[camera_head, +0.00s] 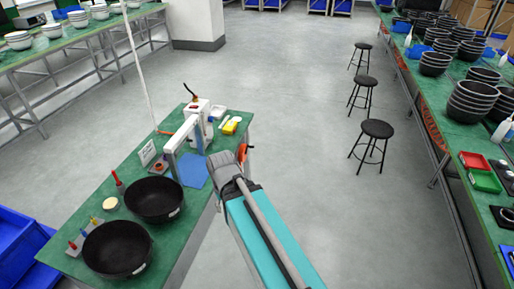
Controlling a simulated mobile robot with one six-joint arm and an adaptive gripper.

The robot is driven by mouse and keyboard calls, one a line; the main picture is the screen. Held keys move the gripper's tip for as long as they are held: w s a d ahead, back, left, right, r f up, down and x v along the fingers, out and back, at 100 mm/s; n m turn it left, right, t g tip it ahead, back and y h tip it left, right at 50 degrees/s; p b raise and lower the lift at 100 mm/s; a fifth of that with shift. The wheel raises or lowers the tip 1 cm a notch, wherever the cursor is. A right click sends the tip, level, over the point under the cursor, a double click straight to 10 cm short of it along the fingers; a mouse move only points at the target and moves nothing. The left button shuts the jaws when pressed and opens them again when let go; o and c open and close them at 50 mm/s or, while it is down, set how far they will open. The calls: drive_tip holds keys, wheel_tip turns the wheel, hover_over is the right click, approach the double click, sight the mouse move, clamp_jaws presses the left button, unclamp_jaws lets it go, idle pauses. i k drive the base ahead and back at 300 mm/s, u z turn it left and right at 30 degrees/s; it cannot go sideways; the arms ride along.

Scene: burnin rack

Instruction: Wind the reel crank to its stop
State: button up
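On the green bench (108,190), a white arch-shaped frame (183,135) stands near the far end. A small white box (197,108) with a dark curved lever (189,92) and a red spot on it stands behind the frame. I cannot tell whether this lever is the reel crank; no reel shows clearly. My arm reaches in from the bottom, its grey end beside the bench's right edge. An orange-red and black piece (242,153) shows at that end; it is too small to identify. My gripper's fingers cannot be made out, and the arm hides what lies behind it.
Two black bowls (153,199) (117,248) stand at the bench's near end, by small coloured-handled tools (118,182). A blue mat (193,170) and a yellow item (231,125) lie farther back. Black stools (377,129) stand right, before a long bench of stacked bowls. The middle floor is clear.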

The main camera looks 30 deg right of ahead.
sight(243, 150)
drive_tip(key=z, duration=0.3)
drive_tip(key=i, duration=1)
drive_tip(key=u, duration=0.05)
